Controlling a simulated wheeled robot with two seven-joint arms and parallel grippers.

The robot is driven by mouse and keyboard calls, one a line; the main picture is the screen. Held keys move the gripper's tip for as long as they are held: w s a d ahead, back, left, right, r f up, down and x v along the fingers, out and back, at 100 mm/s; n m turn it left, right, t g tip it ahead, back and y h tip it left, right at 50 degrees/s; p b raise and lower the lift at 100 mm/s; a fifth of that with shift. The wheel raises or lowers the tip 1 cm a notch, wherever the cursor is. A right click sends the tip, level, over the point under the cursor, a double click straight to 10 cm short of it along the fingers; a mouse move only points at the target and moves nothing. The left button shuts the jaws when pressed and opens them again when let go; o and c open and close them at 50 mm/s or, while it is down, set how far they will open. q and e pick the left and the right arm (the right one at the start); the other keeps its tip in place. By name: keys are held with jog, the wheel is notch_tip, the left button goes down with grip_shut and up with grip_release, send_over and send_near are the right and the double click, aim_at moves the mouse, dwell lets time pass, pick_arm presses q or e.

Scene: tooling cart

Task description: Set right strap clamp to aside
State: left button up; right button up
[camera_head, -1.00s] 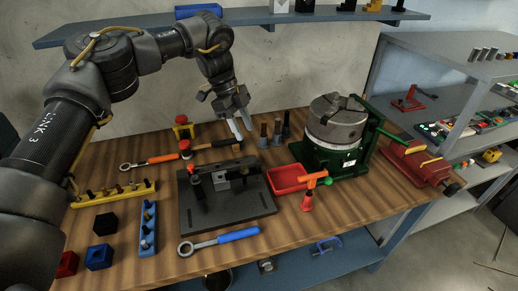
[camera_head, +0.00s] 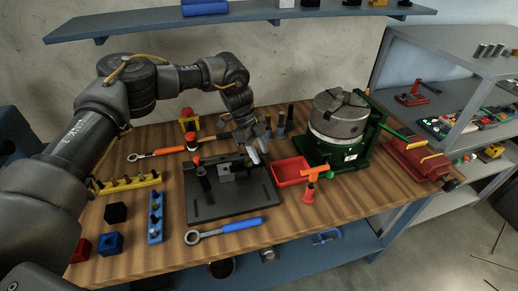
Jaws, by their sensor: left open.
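A dark fixture plate (camera_head: 225,208) lies on the wooden bench with a small grey block (camera_head: 227,172) near its back middle. A black strap clamp with a red knob (camera_head: 195,160) stands at the plate's left. Dark clamp parts at the plate's right (camera_head: 256,172), likely the right strap clamp, are partly hidden by my left gripper. My left gripper (camera_head: 259,151) is open, pointing down just above and behind that right side. Contact cannot be told. My right gripper is not in view.
A red tray (camera_head: 290,172) and a chuck on a green stand (camera_head: 337,125) are right of the plate. Dark posts (camera_head: 281,120) stand behind. A blue-handled wrench (camera_head: 223,230) lies in front. Bare wood shows at the front right (camera_head: 350,193).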

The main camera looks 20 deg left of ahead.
pick_arm(q)
grip_shut()
